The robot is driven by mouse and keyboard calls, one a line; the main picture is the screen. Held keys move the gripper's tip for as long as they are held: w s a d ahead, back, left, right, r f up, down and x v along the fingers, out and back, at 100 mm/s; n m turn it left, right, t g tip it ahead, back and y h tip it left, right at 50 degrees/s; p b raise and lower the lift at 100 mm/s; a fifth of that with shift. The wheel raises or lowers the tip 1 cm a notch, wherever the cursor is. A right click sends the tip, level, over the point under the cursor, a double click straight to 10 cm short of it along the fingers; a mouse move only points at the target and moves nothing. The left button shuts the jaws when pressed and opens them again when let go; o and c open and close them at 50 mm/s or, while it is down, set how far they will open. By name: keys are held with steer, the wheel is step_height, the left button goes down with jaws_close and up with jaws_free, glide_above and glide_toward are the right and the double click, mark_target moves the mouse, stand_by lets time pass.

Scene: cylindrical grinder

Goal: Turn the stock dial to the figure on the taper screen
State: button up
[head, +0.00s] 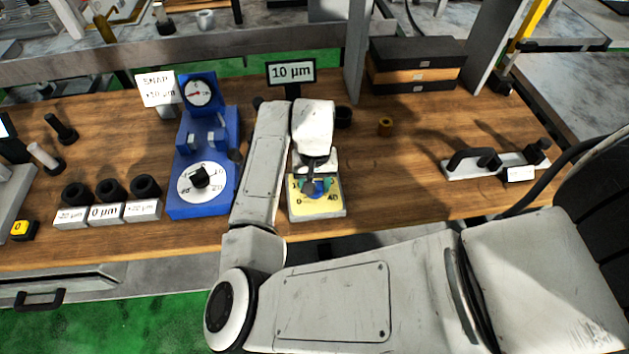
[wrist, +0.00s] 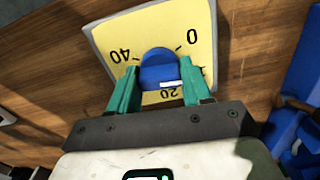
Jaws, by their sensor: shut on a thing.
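The stock dial is a yellow plate (head: 303,208) on a grey block, with a blue knob (wrist: 158,72) at its middle. It also shows in the wrist view (wrist: 205,20), where 0, 40 and 20 are readable. My gripper (wrist: 161,78) is shut on the knob, one teal finger on each side. A white mark on the knob lies by the 20; its exact direction is hard to tell. In the head view my gripper (head: 318,186) covers most of the knob. The screen (head: 291,73) behind the dial reads "10 µm".
A blue gauge (head: 205,140) with a white dial stands left of my arm. A sign (head: 157,88) beside it reads "SNAP +10 µm". A handled plate (head: 487,166) lies at right. Bare wood lies right of the dial.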

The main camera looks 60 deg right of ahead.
steer(key=m, duration=0.4)
steer(key=shift+m, duration=0.3)
stand_by(0.3)
steer(key=o, duration=1)
steer(key=shift+o, duration=0.2)
steer(key=shift+r, duration=0.1)
step_height(320, 180, up, 11)
steer(key=b, duration=0.1)
steer(key=shift+f, duration=0.2)
